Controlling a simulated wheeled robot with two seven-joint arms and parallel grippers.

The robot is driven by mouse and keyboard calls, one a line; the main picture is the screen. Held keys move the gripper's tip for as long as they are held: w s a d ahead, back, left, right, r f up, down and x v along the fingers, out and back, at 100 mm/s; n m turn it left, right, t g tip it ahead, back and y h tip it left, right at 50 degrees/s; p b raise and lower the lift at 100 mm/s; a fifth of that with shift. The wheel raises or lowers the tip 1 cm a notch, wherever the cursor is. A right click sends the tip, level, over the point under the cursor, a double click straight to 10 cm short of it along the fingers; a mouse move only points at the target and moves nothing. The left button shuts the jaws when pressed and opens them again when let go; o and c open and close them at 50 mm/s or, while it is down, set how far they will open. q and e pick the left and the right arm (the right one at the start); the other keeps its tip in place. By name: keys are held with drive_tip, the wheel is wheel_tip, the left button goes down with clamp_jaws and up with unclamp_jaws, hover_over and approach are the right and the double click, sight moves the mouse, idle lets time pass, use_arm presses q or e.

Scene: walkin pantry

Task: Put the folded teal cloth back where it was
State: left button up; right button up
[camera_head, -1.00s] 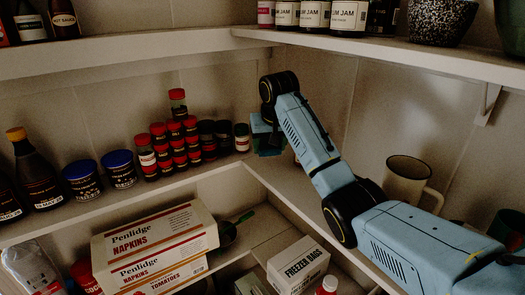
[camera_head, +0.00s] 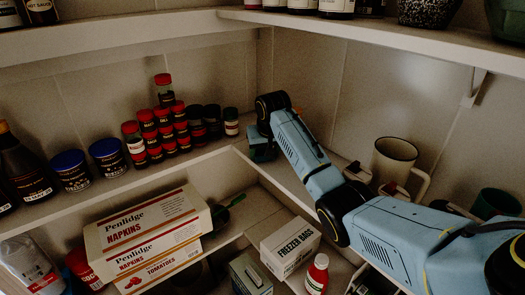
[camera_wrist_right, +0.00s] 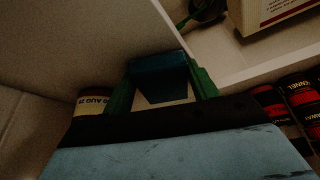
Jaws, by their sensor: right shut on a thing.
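The folded teal cloth (camera_wrist_right: 158,76) is held between the two green fingers of my right gripper (camera_wrist_right: 162,90) in the right wrist view. In the head view the cloth (camera_head: 262,153) shows as a small dark teal block at the inner corner of the middle shelf, just right of the spice jars. My right gripper (camera_head: 261,138) is over that corner, partly hidden by my own wrist. I cannot tell whether the cloth touches the shelf. My left gripper is not in view.
Several red-capped spice jars (camera_head: 162,130) stand close left of the gripper. A cream mug (camera_head: 394,160) stands on the right shelf beside my forearm. Below are napkin boxes (camera_head: 145,222) and a freezer bags box (camera_head: 290,246). An upper shelf (camera_head: 390,40) runs above my arm.

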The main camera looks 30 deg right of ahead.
drive_tip(key=shift+f, duration=0.2)
drive_tip(key=o, duration=0.9)
